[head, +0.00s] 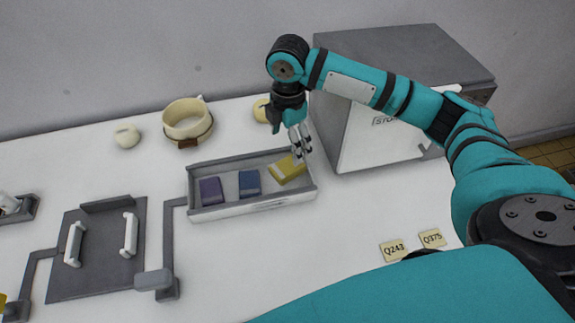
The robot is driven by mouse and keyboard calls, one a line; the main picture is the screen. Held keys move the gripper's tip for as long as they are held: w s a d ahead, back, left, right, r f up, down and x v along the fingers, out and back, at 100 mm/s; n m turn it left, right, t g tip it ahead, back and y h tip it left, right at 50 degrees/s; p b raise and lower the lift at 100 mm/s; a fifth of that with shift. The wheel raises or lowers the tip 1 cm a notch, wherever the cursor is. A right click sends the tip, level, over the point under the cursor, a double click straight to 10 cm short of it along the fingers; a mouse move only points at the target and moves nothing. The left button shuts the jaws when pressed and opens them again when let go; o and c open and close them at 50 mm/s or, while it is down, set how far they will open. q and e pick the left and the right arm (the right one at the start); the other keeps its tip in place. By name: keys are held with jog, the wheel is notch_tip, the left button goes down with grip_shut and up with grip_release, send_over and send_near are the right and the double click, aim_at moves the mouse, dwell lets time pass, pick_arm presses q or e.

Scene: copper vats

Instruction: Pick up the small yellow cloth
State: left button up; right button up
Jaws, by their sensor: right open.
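The small yellow cloth (286,171) lies tilted in the right end of a shallow grey-and-white tray (262,204). A purple block-like item (211,190) and a blue one (249,183) lie in the same tray to its left. My right gripper (302,149) points down at the tray's right end, just above and beside the yellow cloth. It is open, with nothing visible between its fingers. I cannot tell whether a fingertip touches the cloth. My left gripper is not in view.
A grey-and-white box (375,130) stands close right of the tray. A cream pot (187,120) and small cream item (127,137) stand behind. A dark plate with white handles (98,245) lies left. Labels (393,249) lie front right. The white table's front middle is clear.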

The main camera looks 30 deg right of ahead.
aim_at(288, 166)
notch_tip(288, 166, down, 3)
jog(key=shift+w+f, duration=0.1)
jog(key=shift+w, duration=0.05)
jog(key=shift+f, duration=0.55)
notch_tip(288, 166, down, 4)
jog(key=shift+f+p, duration=0.1)
jog(key=shift+p, duration=0.7)
jog(key=shift+f, duration=0.5)
jog(key=c, duration=1.4)
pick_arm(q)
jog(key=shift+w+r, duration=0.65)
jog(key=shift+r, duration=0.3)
pick_arm(e)
jog(key=shift+o, duration=0.2)
jog(key=shift+r, duration=0.1)
